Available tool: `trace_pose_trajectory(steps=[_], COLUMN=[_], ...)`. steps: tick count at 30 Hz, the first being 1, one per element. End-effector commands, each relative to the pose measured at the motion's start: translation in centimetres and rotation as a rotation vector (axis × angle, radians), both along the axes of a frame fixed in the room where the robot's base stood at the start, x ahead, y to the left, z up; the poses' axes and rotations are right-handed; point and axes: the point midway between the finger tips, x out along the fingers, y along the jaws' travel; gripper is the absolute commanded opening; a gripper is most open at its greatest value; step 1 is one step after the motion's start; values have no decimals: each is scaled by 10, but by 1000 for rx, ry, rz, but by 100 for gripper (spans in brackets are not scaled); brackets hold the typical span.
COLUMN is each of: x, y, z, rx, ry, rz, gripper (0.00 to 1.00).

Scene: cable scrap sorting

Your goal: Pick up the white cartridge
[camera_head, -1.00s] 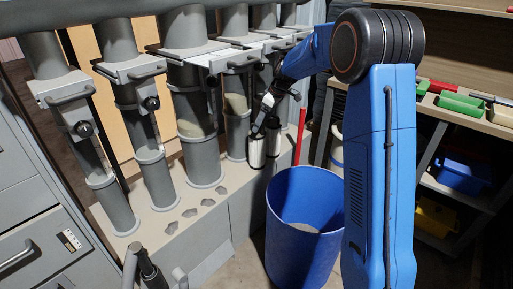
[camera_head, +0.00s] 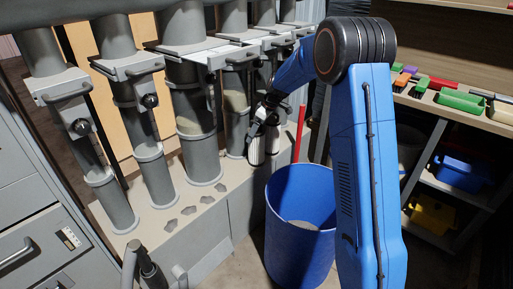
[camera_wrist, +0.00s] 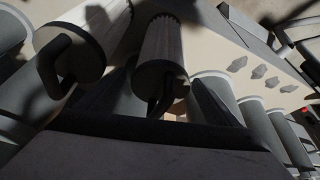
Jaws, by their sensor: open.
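A white ribbed cartridge (camera_head: 256,151) stands on the ledge at the end of the row of grey pipes. A second pale cartridge (camera_head: 273,137) stands close to its right and behind it. My gripper (camera_head: 257,130) is at the top of the nearer cartridge, pointing down. In the wrist view, one ribbed cartridge (camera_wrist: 161,45) with a dark handle on its end lies between my two dark, spread fingers (camera_wrist: 165,100). The other cartridge (camera_wrist: 85,38) is to the left, outside the fingers. I cannot tell whether the fingers touch the handle.
Grey vertical pipes (camera_head: 198,150) stand left of the cartridges. A blue bin (camera_head: 300,245) is in front on the floor, with a red pole (camera_head: 300,130) behind it. Shelves with trays (camera_head: 462,102) are at the right. Grey drawers (camera_head: 30,240) are at the left.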

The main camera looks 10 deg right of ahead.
Motion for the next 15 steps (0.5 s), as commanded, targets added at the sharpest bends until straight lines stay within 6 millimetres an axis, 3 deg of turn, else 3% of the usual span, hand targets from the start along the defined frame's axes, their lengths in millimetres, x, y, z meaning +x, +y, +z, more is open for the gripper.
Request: trace_pose_trajectory(steps=[5, 12, 13, 15], x=[0, 0, 0, 0], y=[0, 0, 0, 0], z=[0, 0, 0, 1], rx=[0, 0, 0, 0], ry=[0, 0, 0, 0], rz=[0, 0, 0, 0], gripper=[83, 26, 20, 20])
